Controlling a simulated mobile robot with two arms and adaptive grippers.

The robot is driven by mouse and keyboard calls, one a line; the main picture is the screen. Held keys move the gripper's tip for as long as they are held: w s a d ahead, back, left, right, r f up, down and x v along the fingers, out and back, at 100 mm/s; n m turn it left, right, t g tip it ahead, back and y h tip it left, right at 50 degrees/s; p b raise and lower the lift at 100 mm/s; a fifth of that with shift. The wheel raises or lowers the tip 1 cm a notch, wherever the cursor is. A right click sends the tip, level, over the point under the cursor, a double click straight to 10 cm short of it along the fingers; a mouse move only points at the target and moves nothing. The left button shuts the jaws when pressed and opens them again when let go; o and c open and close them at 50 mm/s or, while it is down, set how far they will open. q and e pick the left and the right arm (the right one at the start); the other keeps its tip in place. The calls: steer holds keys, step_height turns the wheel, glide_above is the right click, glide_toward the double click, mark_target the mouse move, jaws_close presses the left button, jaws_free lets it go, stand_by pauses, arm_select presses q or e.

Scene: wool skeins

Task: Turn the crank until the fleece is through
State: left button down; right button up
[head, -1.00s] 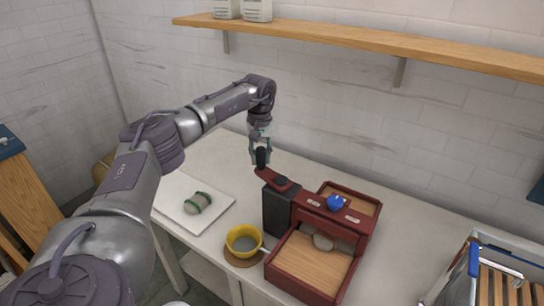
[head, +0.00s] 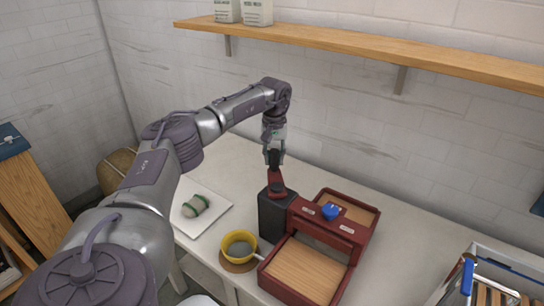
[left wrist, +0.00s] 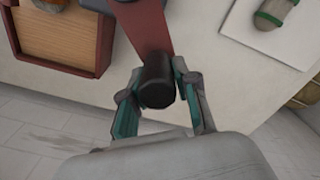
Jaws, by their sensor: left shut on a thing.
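The red and black fleece machine (head: 309,211) stands on the table, with a wooden front tray (head: 308,270) and a back tray (head: 362,213). Its red crank arm (head: 275,181) points up and back from the dark side housing. My left gripper (head: 274,155) is shut on the black crank handle; the left wrist view shows the handle (left wrist: 157,84) between both fingers. The front tray looks bare. A small greyish-brown bit, perhaps fleece, shows at the top edge of the left wrist view (left wrist: 50,4) by the back tray. My right gripper is not in view.
A yellow cup (head: 239,244) stands on a brown coaster left of the front tray. A green-banded skein (head: 195,206) lies on a white board. A metal rack (head: 495,280) stands at the right. A wooden shelf (head: 330,35) runs along the wall above.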

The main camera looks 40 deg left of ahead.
arm_select(q)
steer(key=shift+d+f, duration=0.1)
steer(key=shift+d, duration=0.25)
steer(key=c, duration=0.9)
jaws_free()
steer(key=shift+o, duration=0.2)
steer(key=shift+a, duration=0.1)
steer(key=shift+r, duration=0.35)
step_height(320, 180, up, 12)
steer(key=shift+f, duration=0.25)
